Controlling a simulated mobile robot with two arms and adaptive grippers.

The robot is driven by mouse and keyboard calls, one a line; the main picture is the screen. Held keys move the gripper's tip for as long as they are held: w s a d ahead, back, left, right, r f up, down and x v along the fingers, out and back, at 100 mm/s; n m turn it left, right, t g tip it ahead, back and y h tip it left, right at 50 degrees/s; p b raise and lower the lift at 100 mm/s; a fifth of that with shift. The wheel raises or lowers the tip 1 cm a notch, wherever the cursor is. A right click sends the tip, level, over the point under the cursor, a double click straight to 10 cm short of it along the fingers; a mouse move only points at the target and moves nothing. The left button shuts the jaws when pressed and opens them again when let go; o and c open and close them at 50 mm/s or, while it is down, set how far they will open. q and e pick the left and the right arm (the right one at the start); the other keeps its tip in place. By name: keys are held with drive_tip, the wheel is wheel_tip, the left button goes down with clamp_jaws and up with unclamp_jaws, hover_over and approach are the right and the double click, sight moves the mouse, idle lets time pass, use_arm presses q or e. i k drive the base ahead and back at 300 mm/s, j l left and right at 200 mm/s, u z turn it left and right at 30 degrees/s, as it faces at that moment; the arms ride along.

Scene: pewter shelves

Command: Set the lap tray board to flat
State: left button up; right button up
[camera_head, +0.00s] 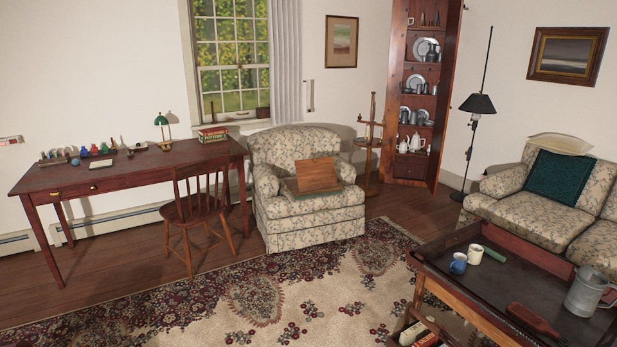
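The lap tray (316,177) rests on the seat of the floral armchair (303,225) in the middle of the room. Its wooden board is tilted up, with the far edge raised towards the chair back. A darker, flatter base shows under and in front of the board, over the seat's front. What props the board up is hidden behind it. Neither of my grippers shows in this view.
A wooden chair (196,206) and a long desk (150,165) stand left of the armchair. A low tray-top table (490,300) with mugs is at the lower right, near a floral sofa (535,205). The patterned rug (220,310) in front is largely clear.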

sight(318, 172)
drive_tip(key=i+l, duration=0.2)
drive_tip(key=i, duration=0.35)
drive_tip(key=i+l, duration=0.15)
drive_tip(key=i, duration=0.35)
drive_tip(key=i+l, duration=0.2)
drive_tip(key=i, duration=0.35)
drive_tip(key=i+u, duration=0.25)
drive_tip(key=i, duration=0.35)
drive_tip(key=i+u, duration=0.3)
drive_tip(key=i, duration=0.35)
drive_tip(key=i+l+u, duration=0.25)
drive_tip(key=i, duration=0.35)
